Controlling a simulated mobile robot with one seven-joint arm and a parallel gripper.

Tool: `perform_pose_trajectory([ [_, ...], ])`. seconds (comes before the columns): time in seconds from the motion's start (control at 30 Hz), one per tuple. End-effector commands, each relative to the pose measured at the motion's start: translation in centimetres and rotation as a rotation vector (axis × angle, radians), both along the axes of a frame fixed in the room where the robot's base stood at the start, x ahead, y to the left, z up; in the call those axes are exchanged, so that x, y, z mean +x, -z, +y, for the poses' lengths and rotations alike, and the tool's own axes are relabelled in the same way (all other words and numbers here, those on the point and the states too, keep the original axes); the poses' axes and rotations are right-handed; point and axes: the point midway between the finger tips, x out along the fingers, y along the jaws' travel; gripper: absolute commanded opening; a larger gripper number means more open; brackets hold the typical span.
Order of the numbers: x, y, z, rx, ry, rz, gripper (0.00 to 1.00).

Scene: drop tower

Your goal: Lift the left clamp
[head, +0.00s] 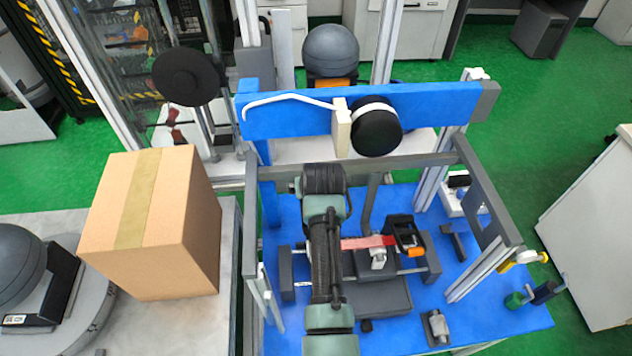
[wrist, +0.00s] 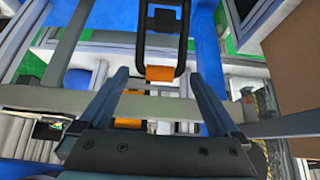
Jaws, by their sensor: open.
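In the wrist view, a black loop-shaped clamp handle with an orange grip (wrist: 159,73) lies between my two fingers in the picture. My gripper (wrist: 160,76) is open, with a finger on each side and a gap to both. I cannot tell how far the handle is from the fingertips in depth. A second orange part (wrist: 128,123) shows lower down, partly hidden by my gripper body. In the head view, one black clamp with an orange tip (head: 414,252) stands on the right of the dark fixture (head: 382,297). My arm covers the fixture's left side, and my fingers are hidden there.
A blue beam (head: 290,115) with a black round weight (head: 376,129) spans above the blue table (head: 500,318). Grey frame posts and rails enclose the fixture. A red bar (head: 368,243) crosses it. A cardboard box (head: 150,225) stands to the left.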

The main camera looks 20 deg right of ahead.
Motion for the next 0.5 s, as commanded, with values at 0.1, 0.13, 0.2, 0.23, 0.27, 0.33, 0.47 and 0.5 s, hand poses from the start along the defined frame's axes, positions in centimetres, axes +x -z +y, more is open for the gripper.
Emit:
perform_pose_trajectory([
  [0.1,-1.0,-1.7,0.3,-0.001,0.0,-0.003,0.98],
  [0.13,-1.3,-2.1,0.4,-0.001,0.0,-0.004,0.98],
  [0.2,-1.9,-3.0,0.6,-0.001,0.0,-0.004,0.98],
  [0.23,-2.1,-3.4,0.6,-0.001,0.0,-0.004,0.98],
  [0.27,-2.4,-3.8,0.7,-0.001,0.0,-0.005,0.98],
  [0.33,-3.0,-4.8,0.9,-0.001,0.0,-0.004,0.98],
  [0.47,-4.1,-6.4,1.2,-0.001,-0.001,-0.005,0.98],
  [0.5,-4.3,-6.8,1.3,-0.001,-0.001,-0.006,0.98],
])
